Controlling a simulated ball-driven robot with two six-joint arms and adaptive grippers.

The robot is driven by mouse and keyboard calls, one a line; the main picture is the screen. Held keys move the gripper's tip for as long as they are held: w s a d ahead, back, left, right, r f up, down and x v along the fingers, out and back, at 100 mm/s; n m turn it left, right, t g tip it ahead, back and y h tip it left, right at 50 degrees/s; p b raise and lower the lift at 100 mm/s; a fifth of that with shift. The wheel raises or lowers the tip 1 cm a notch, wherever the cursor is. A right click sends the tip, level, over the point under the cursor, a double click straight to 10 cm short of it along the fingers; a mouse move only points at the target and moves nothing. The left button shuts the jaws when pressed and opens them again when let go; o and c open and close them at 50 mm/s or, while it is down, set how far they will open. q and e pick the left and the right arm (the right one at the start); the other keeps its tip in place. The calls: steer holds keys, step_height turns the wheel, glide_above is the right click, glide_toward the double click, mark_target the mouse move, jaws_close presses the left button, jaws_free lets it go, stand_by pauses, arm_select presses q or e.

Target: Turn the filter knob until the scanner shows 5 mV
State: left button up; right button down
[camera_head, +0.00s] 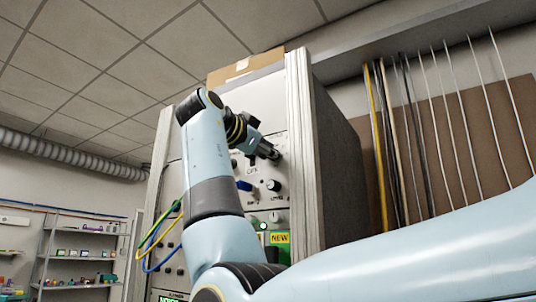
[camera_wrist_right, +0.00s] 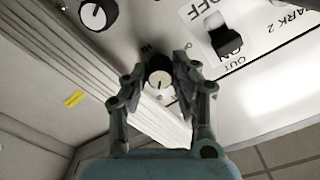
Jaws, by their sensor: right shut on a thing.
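My right gripper (camera_head: 268,152) reaches up to the front panel of a tall instrument rack in the head view. In the right wrist view the gripper (camera_wrist_right: 163,66) is shut on a knob (camera_wrist_right: 159,82) with a black skirt and pale face, one finger on either side. I cannot read this knob's name. A green-lit display (camera_head: 168,299) at the bottom edge of the head view is cut off, and its reading is not legible. My left gripper is not in view.
A second black-and-white knob (camera_wrist_right: 98,14) and a black toggle switch (camera_wrist_right: 222,40) marked OFF and ON are near the gripper. Below it in the head view is another knob (camera_head: 274,185). The rack's upright edge (camera_head: 300,150) stands close to the right.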

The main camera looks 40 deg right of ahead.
stand_by(0.3)
steer(key=c, duration=1.5)
jaws_free()
steer(key=shift+o, duration=0.8)
steer(key=shift+d, duration=0.1)
steer(key=v, duration=0.7)
steer(key=shift+w, duration=0.15)
